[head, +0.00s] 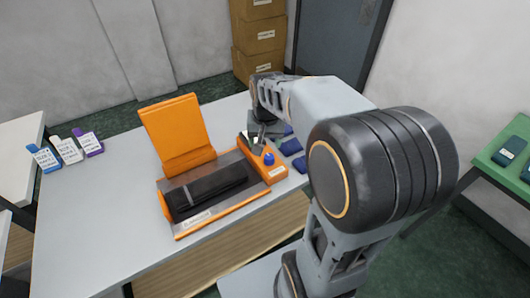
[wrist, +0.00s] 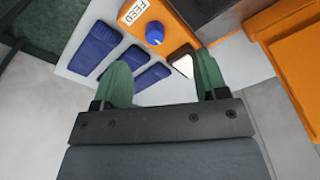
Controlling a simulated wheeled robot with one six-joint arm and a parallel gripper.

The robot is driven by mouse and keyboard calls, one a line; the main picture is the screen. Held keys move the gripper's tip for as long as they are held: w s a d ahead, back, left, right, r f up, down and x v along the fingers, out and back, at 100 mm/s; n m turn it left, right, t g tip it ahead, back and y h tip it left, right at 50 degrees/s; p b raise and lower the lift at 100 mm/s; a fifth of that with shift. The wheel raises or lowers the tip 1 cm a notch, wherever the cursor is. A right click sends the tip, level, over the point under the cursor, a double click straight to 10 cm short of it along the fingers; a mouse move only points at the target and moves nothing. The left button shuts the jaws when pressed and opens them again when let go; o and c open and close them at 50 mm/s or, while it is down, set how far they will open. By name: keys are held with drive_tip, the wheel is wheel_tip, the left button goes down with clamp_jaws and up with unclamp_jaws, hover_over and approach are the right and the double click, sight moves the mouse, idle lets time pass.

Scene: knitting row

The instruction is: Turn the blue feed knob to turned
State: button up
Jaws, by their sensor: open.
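The blue feed knob (head: 269,158) sits on top of an orange control block (head: 270,176) at the right side of the orange machine. In the wrist view the round blue knob (wrist: 154,33) shows beside a white label reading FEED (wrist: 134,12). My gripper (head: 260,141) is over the block, just behind the knob in the head view. In the wrist view my gripper (wrist: 160,68) has its two green fingers apart with nothing held between them. The knob appears beyond the fingertips, apart from them. No pointer mark on the knob can be made out.
The machine's orange lid (head: 178,135) stands raised at the left. Several blue flat pieces (wrist: 95,48) lie on the table beside the block. Labelled items (head: 67,150) stand at the far left.

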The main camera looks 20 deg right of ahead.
sight(269, 156)
drive_tip(key=w+d+f+m+g+p, duration=0.1)
drive_tip(key=w+d+m+p, duration=0.1)
drive_tip(key=w+d, duration=0.25)
drive_tip(key=shift+m, duration=0.3)
drive_tip(key=f, duration=1.3)
drive_tip(key=shift+w+a+f+p, duration=0.2)
drive_tip(key=shift+w+f+p, duration=0.1)
drive_tip(key=shift+f+p, duration=0.1)
drive_tip(key=c, duration=0.9)
